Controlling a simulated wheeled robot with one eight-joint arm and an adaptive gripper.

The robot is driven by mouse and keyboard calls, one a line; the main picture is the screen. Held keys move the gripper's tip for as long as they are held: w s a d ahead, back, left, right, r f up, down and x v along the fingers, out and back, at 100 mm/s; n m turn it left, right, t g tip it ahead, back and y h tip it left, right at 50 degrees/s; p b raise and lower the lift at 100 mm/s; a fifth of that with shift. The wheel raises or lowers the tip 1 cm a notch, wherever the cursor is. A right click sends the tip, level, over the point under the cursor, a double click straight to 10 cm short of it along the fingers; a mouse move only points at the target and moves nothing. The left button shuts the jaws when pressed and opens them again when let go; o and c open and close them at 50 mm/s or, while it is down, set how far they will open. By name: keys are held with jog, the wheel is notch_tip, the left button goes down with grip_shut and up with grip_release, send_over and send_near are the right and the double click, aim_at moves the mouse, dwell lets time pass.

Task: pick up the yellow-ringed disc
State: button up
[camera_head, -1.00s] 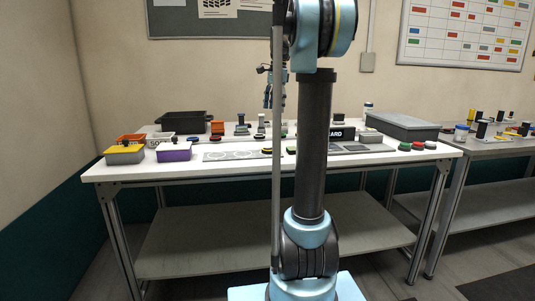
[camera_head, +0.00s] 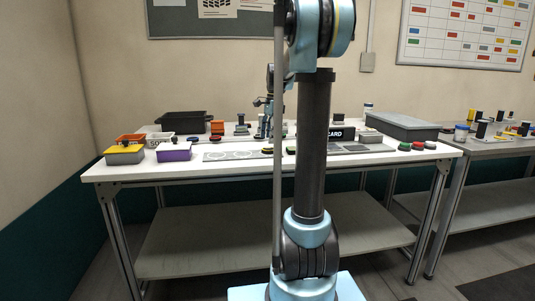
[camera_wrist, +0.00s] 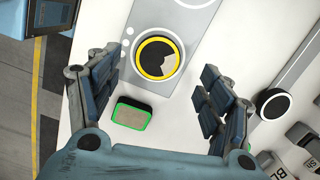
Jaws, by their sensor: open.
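The yellow-ringed disc (camera_wrist: 149,68) has a black and pale grey face. In the wrist view it lies on a grey strip with white outlines (camera_wrist: 150,18), inside a circular outline. In the head view it is small near the front of the table (camera_head: 267,151). My gripper (camera_wrist: 162,62) is open and empty, its two blue-grey fingers apart on either side of the disc in the picture. The gripper (camera_head: 264,130) hangs over the table in the head view, partly hidden by my arm. Its exact height above the disc is unclear.
A green-edged block (camera_wrist: 132,115) lies just below the disc in the wrist view, near the left finger.

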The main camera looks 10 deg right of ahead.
aim_at(269, 149)
jog(key=shift+s+a+f, duration=0.1)
jog(key=shift+f, duration=0.95)
jog(key=shift+s+a+f, duration=0.1)
jog(key=shift+f, duration=0.95)
jog(key=c, duration=1.2)
